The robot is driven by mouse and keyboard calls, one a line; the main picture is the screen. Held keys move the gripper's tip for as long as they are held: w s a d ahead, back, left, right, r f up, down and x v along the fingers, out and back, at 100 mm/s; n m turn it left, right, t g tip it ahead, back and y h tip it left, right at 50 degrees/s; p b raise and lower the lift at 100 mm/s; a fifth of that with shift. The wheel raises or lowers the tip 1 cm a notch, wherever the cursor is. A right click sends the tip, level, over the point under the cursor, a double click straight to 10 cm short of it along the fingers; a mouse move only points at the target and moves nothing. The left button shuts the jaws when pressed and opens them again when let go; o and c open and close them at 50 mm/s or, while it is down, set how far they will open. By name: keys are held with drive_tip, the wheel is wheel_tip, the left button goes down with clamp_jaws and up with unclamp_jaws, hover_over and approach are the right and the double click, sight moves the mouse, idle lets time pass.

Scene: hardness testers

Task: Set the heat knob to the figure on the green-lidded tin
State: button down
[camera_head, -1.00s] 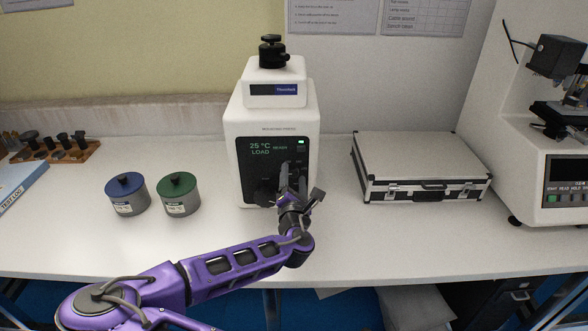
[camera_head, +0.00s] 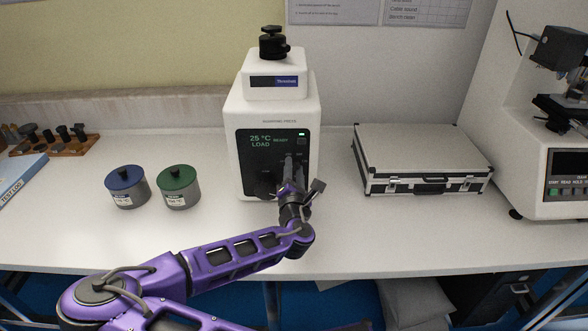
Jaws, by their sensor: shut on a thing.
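The green-lidded tin (camera_head: 178,187) stands on the bench, with a white label on its front whose figure is too small to read. A blue-lidded tin (camera_head: 127,188) stands just left of it. The white mounting press (camera_head: 274,110) has a dark front panel (camera_head: 252,163) whose display reads 25 °C, LOAD and Ready. My gripper (camera_head: 288,174) is at the right part of this panel, shut on what appears to be the heat knob. The fingers and wrist hide the knob and its scale. A dark round knob (camera_head: 265,182) shows on the panel just left of the fingers.
A silver case (camera_head: 420,150) lies right of the press, and a white tester (camera_head: 540,190) stands at the far right. A wooden rack (camera_head: 75,150) and a blue book (camera_head: 18,182) are at the left. The bench front is clear beside my arm.

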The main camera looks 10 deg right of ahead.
drive_tip(key=shift+m, duration=0.4)
drive_tip(key=m+b, duration=0.1)
drive_tip(key=m, duration=0.4)
drive_tip(key=m+b, duration=0.1)
drive_tip(key=m, duration=0.5)
drive_tip(key=shift+w+r, duration=0.1)
idle(0.4)
drive_tip(key=c, duration=0.5)
unclamp_jaws()
drive_tip(key=shift+c, duration=0.2)
